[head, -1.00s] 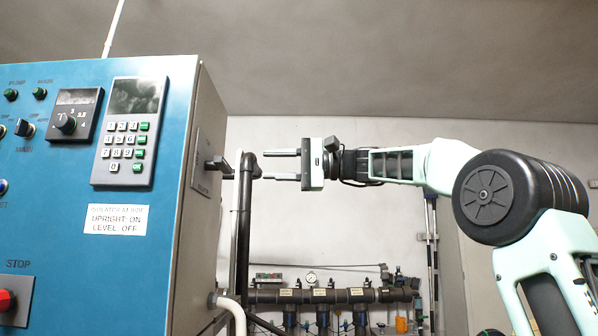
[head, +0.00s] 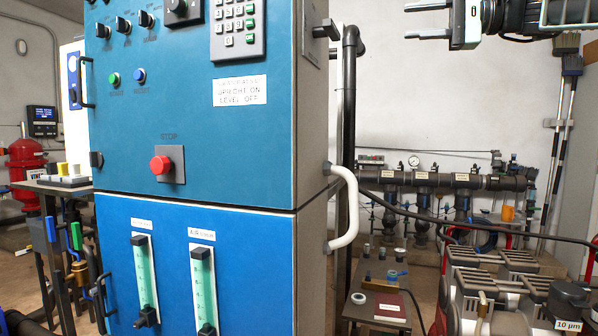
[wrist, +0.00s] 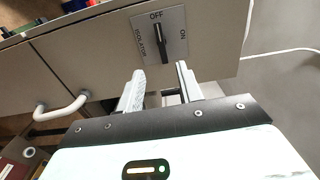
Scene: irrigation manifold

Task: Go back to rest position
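My gripper (head: 420,18) is at the top right of the head view, level, with its fingers pointing left toward the cabinet's side. In the wrist view my gripper (wrist: 160,68) has its two fingers apart with nothing between them. The isolator switch (wrist: 158,42) is a dark handle on a grey plate beyond the fingertips. Its handle lines up with the OFF mark; ON is at the plate's right. The switch also shows in the head view (head: 327,30), on the cabinet's right side, with a clear gap to the fingers. Most of my arm is out of view.
The blue cabinet (head: 180,110) fills the left and middle. A pipe manifold (head: 440,182) runs along the back wall. Crate-like equipment (head: 500,270) stands at lower right.

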